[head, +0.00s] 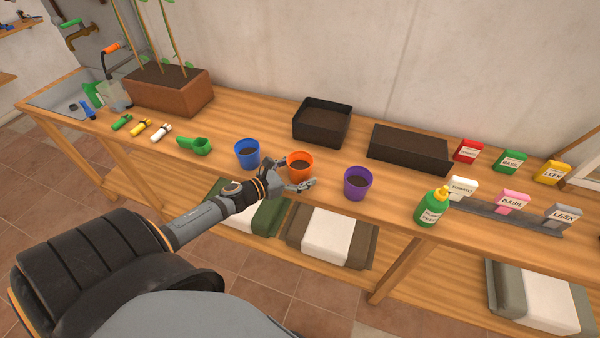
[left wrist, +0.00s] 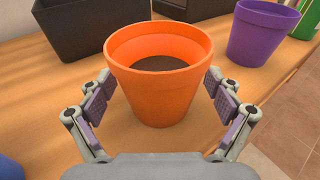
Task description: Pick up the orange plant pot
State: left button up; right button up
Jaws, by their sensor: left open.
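The orange plant pot (head: 300,168) stands upright on the wooden bench with dark soil inside, between a blue pot (head: 247,154) and a purple pot (head: 357,184). In the left wrist view the orange pot (left wrist: 158,88) fills the middle. My left gripper (head: 290,174) reaches it from the front, low over the bench edge. Its fingers (left wrist: 160,108) are open, one on each side of the pot. Small gaps seem to show between the pads and the pot wall. My right gripper is not in view.
Black planter boxes (head: 322,124) (head: 409,150) stand behind the pots. A green bottle (head: 432,207) and seed packets (head: 511,201) are on the right. A green scoop (head: 195,146) lies left of the blue pot. Bags sit on the lower shelf (head: 420,272).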

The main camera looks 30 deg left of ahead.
aim_at(309, 160)
pick_arm(q)
jog(key=shift+c, duration=0.2)
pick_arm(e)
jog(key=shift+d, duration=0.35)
pick_arm(q)
jog(key=c, duration=1.4)
notch_tip(309, 160, up, 3)
jog(key=shift+r+p, duration=0.1)
jog(key=shift+p, duration=0.25)
jog(key=s+d+r+p, duration=0.7)
jog(key=s+r+p, duration=0.2)
jog(key=s+p, duration=0.3)
jog(key=p, duration=0.2)
jog(key=shift+d+r+p, duration=0.2)
jog(key=shift+r+p, duration=0.15)
jog(key=shift+r, duration=0.05)
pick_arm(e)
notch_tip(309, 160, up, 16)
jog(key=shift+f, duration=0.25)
